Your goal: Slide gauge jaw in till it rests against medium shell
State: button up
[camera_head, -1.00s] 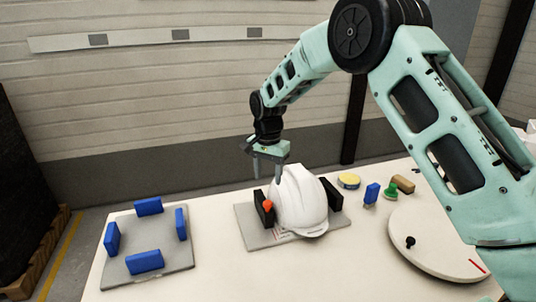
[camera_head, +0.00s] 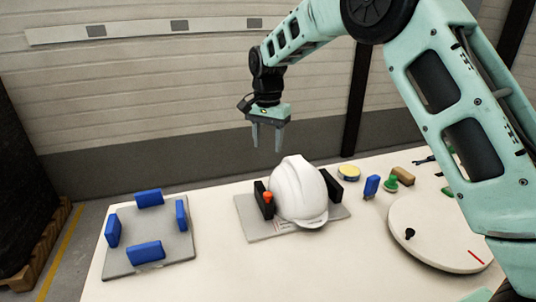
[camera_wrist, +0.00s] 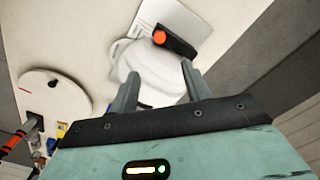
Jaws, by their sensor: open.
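The white helmet shell (camera_head: 299,192) sits on a grey gauge plate (camera_head: 252,228) between two black jaws. The left jaw (camera_head: 262,203) carries an orange-red knob (camera_head: 268,197) and stands close beside the shell; I cannot tell if they touch. The right jaw (camera_head: 332,187) is partly hidden behind the shell. My gripper (camera_head: 267,146) is open and empty, above and behind the left jaw and shell, clear of both. The wrist view shows its fingers (camera_wrist: 160,73) apart, with the shell (camera_wrist: 148,64), black jaw (camera_wrist: 180,44) and knob (camera_wrist: 159,37) beyond them.
At left, a grey plate (camera_head: 160,235) bears several blue blocks. The table front is clear.

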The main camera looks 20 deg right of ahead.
aim_at(268, 193)
jog(key=p, duration=0.3)
jog(key=r+p, duration=0.1)
jog(key=p, duration=0.3)
jog(key=shift+s+a+r, duration=0.1)
jog(key=shift+a, duration=0.15)
jog(key=shift+p, duration=0.7)
jog(key=f+p, duration=0.2)
jog(key=f, duration=0.4)
jog(key=f+p, duration=0.3)
jog(key=f, duration=0.3)
jog(key=f+p, duration=0.2)
jog(key=f, duration=0.4)
jog(key=shift+d+f, duration=0.2)
jog(key=shift+d, duration=0.05)
grip_shut()
